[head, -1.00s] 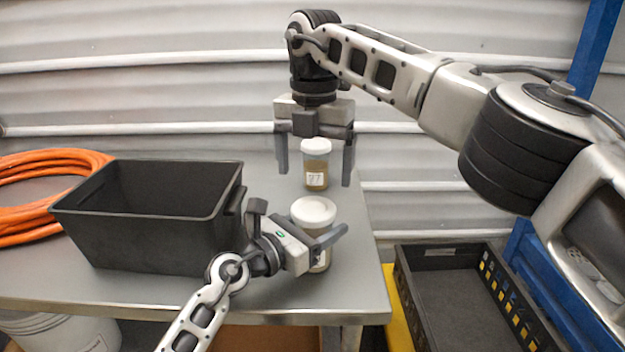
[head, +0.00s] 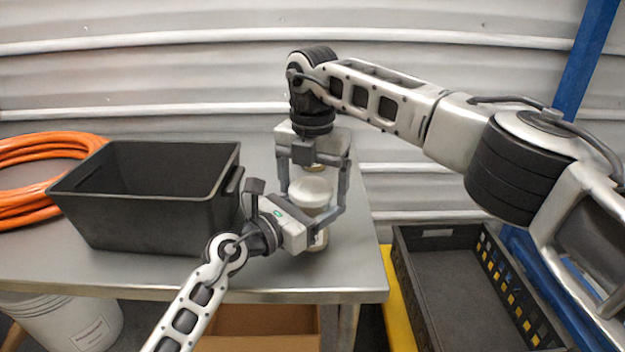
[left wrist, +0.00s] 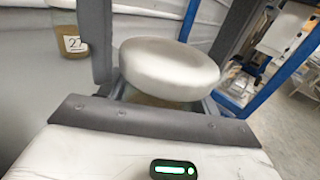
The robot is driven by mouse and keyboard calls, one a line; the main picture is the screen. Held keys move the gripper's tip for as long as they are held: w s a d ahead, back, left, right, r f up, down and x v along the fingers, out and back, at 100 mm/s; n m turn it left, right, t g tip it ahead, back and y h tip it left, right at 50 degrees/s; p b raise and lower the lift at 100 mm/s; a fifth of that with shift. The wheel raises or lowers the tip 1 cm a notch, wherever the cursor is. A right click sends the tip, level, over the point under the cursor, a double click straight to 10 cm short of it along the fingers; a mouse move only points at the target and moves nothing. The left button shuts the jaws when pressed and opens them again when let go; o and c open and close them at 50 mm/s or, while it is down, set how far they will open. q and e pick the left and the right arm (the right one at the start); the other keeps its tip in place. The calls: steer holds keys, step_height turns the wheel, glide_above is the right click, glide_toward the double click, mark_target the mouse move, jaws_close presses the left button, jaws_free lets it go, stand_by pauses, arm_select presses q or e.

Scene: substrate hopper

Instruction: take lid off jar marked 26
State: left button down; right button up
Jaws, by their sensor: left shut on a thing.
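A jar (head: 316,212) with a white lid (head: 311,190) stands upright near the table's right front; no label shows on it. My left gripper (head: 322,226) is shut on this jar's body, below the lid. In the left wrist view the white lid (left wrist: 170,70) sits on the jar just past my left gripper's palm. My right gripper (head: 313,186) points down from above, open, with one finger on each side of the lid; I cannot tell whether they touch it. A second jar with a label reading 27 (left wrist: 72,44) stands behind, mostly hidden in the head view.
A black bin (head: 150,225) stands on the metal table (head: 200,284) left of the jar. An orange coiled hose (head: 25,190) lies at the far left. A black crate (head: 425,275) is right of the table, lower down. The table's right edge is close to the jar.

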arm_select(q)
steer(key=shift+a, duration=0.1)
arm_select(e)
steer(key=c, duration=0.8)
arm_select(q)
steer(key=shift+w+a, duration=0.1)
arm_select(e)
steer(key=n, duration=0.3)
steer(key=shift+d, duration=0.1)
steer(key=o, duration=0.9)
steer(key=shift+o, duration=0.8)
arm_select(q)
steer(key=shift+d, duration=0.25)
arm_select(e)
steer(key=shift+n, duration=0.3)
